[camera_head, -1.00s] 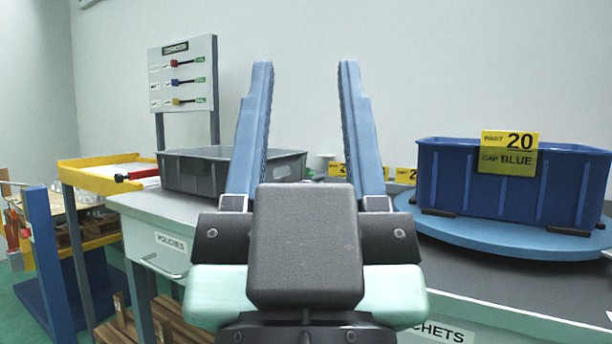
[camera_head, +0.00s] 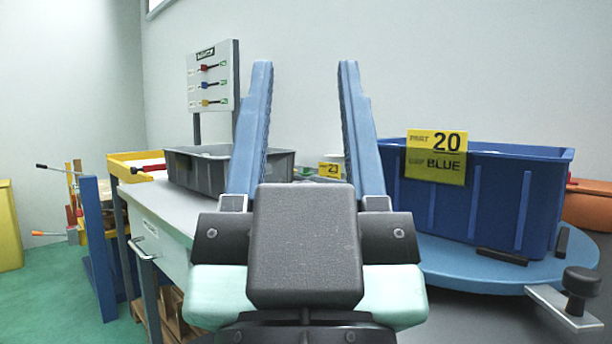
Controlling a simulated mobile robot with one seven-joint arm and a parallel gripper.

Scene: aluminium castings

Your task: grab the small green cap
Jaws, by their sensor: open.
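My gripper (camera_head: 306,130) is open, its two blue fingers pointing up and forward with nothing between them but a view of the wall and bench. I see no small green cap in this view. A blue bin (camera_head: 500,205) on the right carries a yellow label (camera_head: 437,157) reading "PART 20" and "CAP BLUE". A grey tray (camera_head: 207,172) stands on the bench to the left, and its inside is mostly hidden. A smaller yellow label (camera_head: 329,170) shows between the fingers, further back.
The blue bin sits on a round blue turntable (camera_head: 450,268) with a black knob (camera_head: 581,282) at front right. The bench (camera_head: 160,205) runs along the left. A tool board (camera_head: 213,80) stands behind the grey tray. Green floor (camera_head: 50,300) is clear at the left.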

